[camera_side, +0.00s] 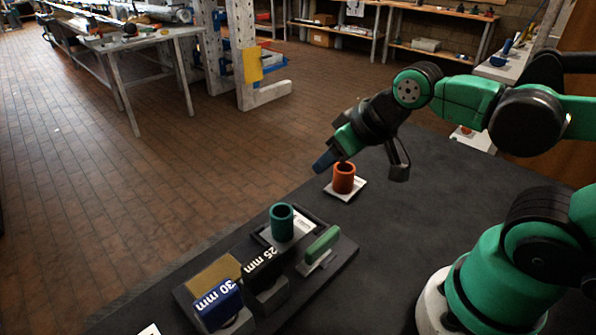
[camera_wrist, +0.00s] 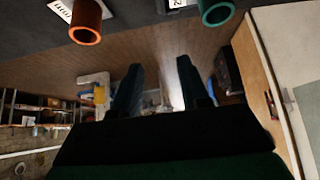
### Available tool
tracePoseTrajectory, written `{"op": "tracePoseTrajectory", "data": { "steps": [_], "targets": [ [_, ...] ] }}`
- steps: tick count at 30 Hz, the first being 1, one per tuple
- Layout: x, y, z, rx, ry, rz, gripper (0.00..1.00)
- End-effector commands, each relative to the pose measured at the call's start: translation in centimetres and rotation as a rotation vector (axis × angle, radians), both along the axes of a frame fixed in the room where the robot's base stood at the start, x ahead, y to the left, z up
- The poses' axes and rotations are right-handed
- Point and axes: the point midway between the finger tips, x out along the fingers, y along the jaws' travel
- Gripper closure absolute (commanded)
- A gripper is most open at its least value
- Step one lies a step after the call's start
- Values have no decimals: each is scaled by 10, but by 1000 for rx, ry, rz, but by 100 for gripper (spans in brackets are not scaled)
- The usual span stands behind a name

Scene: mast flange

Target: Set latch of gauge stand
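The gauge stand looks to be the dark board (camera_side: 346,251) at the bottom centre of the side view. It carries blocks marked 25 mm (camera_side: 263,262) and 30 mm (camera_side: 214,296), a teal hollow cylinder (camera_side: 282,224) and a green handle (camera_side: 322,243) on a pale plate. The green handle may be the latch; I cannot tell its setting. My gripper (camera_side: 359,172) is above and behind the board, near an orange hollow cylinder (camera_side: 344,178). Its fingers are spread apart with nothing between them, also in the wrist view (camera_wrist: 160,66).
The orange cylinder (camera_wrist: 86,24) stands on a white labelled plate beyond the board. The teal cylinder (camera_wrist: 215,12) is at the wrist view's top edge. A brown block (camera_side: 214,273) lies beside the 30 mm block. The dark table is clear to the right of the board.

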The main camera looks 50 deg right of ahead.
Motion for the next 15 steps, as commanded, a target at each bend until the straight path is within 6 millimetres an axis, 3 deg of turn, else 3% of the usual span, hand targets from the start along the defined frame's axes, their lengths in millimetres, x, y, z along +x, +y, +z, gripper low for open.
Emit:
{"op": "tracePoseTrajectory", "data": {
  "steps": [5,15],
  "targets": [
    [-2,9,-6,-82,69,156,50],
    [-28,51,-37,-434,415,1181,50]
  ]
}}
